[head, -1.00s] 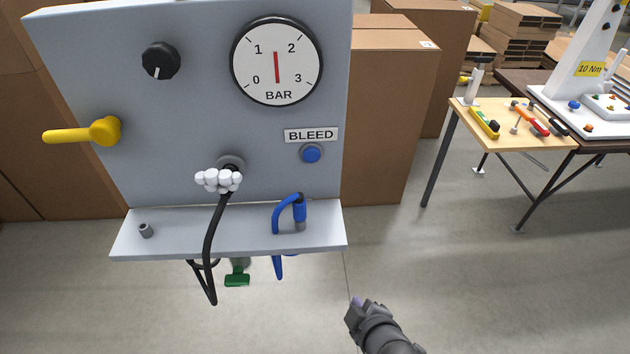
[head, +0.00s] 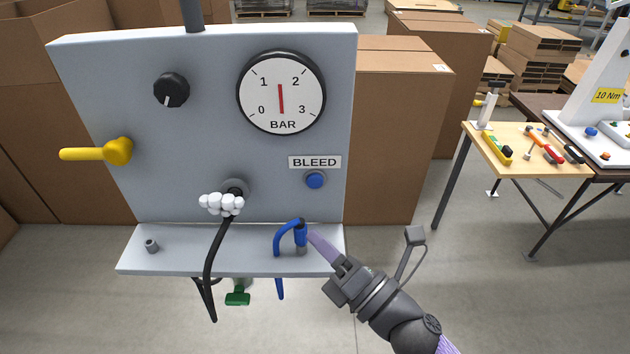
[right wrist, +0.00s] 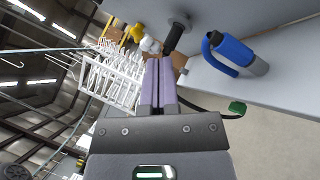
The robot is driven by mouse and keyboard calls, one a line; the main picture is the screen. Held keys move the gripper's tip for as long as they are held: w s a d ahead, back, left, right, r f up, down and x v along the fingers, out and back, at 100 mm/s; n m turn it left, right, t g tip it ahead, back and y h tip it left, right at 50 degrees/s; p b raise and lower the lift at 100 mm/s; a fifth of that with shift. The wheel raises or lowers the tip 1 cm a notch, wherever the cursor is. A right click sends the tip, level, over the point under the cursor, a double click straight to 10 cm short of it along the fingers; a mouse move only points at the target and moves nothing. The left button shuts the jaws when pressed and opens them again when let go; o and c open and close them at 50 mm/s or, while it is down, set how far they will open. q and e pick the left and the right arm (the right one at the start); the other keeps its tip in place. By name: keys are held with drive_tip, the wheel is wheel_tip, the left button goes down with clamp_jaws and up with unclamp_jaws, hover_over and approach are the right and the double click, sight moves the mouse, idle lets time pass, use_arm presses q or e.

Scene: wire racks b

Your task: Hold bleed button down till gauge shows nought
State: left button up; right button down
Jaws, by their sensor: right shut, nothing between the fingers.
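The button cannot be made out in that view. My left gripper is not in view.
The blue-handled fitting (head: 300,234) stands on the shelf (head: 180,258); it also shows in the right wrist view (right wrist: 238,54). A yellow lever (head: 98,152), black knob (head: 171,90) and black hose (head: 212,262) are on the panel. A tool bench (head: 500,168) stands at right.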

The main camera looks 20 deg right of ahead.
sight(315, 181)
drive_tip(key=w, duration=0.2)
drive_tip(key=w+d+b, duration=0.1)
drive_tip(key=w, duration=0.2)
drive_tip(key=w+d, duration=0.1)
drive_tip(key=w, duration=0.2)
drive_tip(key=shift+w+d, duration=0.25)
idle(0.5)
idle(0.7)
idle(0.4)
